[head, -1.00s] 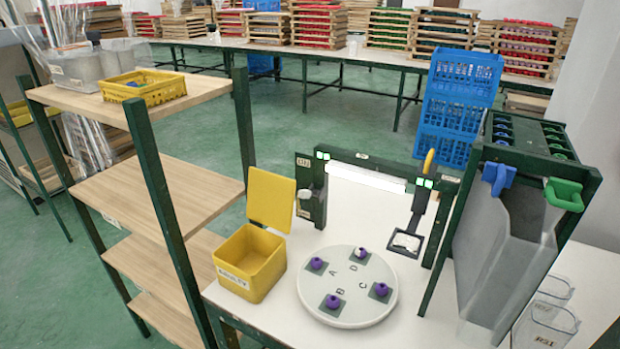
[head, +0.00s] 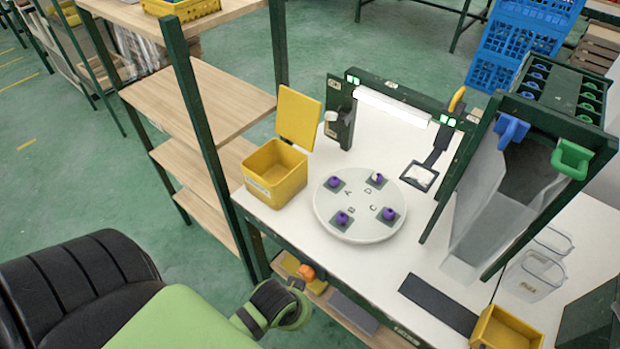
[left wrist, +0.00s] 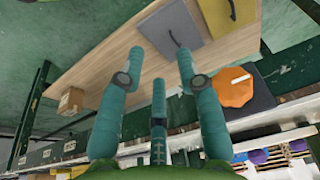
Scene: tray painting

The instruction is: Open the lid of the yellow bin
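The yellow bin (head: 275,184) stands at the left end of the white table, beside the round turntable. It has a label on its front. Its lid (head: 298,118) stands upright at the back, so the bin is open, and its visible inside looks empty. My left arm comes in at the lower left of the head view, ending in a green and black wrist (head: 275,305) below the table's front edge, well away from the bin. In the left wrist view my left gripper (left wrist: 160,75) has its fingers spread with nothing between them. My right gripper is not in view.
The turntable (head: 360,231) carries several purple pieces on dark squares. A wooden shelf rack (head: 205,88) stands left of the bin. An orange object (head: 305,272) lies on the shelf under the table. A smaller yellow bin (head: 482,335) is at the front right.

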